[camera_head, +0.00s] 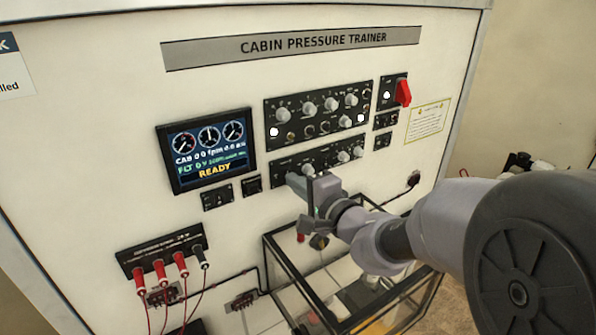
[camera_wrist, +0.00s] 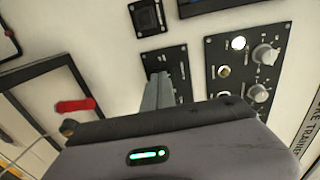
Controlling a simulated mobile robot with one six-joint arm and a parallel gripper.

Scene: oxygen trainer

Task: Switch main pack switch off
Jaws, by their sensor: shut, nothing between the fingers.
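My gripper (camera_head: 293,179) is shut and empty, its fingertips at the left end of the lower black control panel (camera_head: 322,158). In the wrist view the narrow closed fingers (camera_wrist: 161,80) stand in front of that panel (camera_wrist: 150,57) and hide its middle. I cannot tell whether the tips touch it. Round knobs show on the panel's right part in the head view. No label that I can read marks the main pack switch, and its position cannot be made out; it may be behind my fingers.
The upper knob panel (camera_head: 318,112) is just above, with a red switch (camera_head: 403,93) to its right. The display (camera_head: 207,151) reads READY. A small square switch (camera_head: 252,184) is left of my gripper. A black-framed clear box (camera_head: 283,270) with a red handle (camera_wrist: 75,105) stands below.

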